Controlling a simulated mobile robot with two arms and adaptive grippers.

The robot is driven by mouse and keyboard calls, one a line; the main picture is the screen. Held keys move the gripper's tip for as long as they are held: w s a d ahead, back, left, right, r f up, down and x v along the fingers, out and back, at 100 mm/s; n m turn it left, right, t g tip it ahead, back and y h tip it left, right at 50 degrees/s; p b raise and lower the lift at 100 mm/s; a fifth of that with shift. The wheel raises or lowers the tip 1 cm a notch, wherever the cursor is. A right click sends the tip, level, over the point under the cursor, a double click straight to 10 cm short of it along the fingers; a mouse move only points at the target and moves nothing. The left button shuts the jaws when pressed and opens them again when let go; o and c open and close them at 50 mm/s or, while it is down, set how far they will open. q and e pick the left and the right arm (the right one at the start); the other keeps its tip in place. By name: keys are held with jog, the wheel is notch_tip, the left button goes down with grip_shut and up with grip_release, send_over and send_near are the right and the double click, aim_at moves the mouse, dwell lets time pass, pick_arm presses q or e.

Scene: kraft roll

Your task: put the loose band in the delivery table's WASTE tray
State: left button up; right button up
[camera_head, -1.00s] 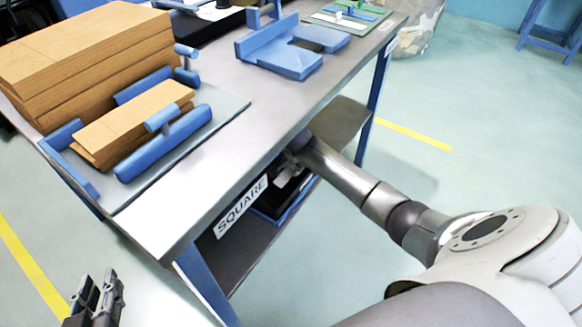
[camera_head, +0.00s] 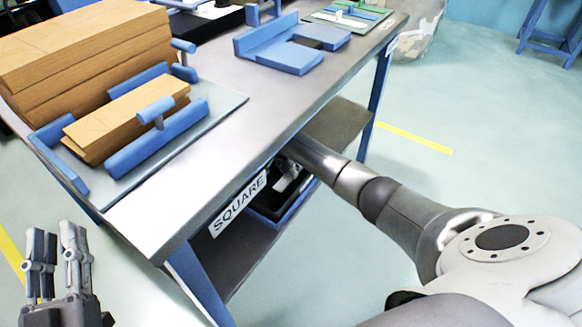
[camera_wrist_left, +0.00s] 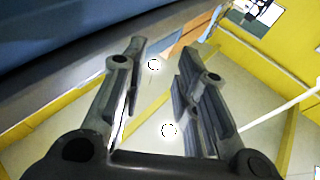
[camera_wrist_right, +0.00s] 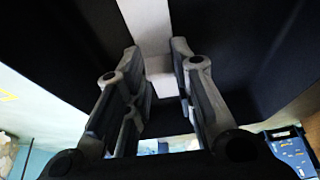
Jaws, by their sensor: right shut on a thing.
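A pale strip (camera_wrist_right: 150,25), which looks like the loose band, runs between the fingertips of my right gripper (camera_wrist_right: 160,65) in the right wrist view, against dark surfaces. My right gripper is shut on it. In the head view my right arm reaches under the table edge marked SQUARE, which hides that gripper. My left gripper (camera_head: 54,245) is open and empty, left of the table's near corner. Its spread fingers also show in the left wrist view (camera_wrist_left: 160,75). I cannot make out a WASTE tray marked as such.
The grey table (camera_head: 240,110) carries a stack of brown sheets (camera_head: 85,65), a blue-stopped jig with a smaller stack (camera_head: 125,120), and a blue block fixture (camera_head: 290,50). A black tray (camera_head: 272,207) with white pieces sits below the tabletop. Floor at right is open.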

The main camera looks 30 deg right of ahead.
aim_at(286, 180)
jog(key=shift+f, duration=0.1)
jog(key=o, duration=0.7)
pick_arm(q)
jog(key=shift+f, duration=0.1)
pick_arm(e)
jog(key=shift+o, duration=0.2)
jog(key=shift+r, duration=0.2)
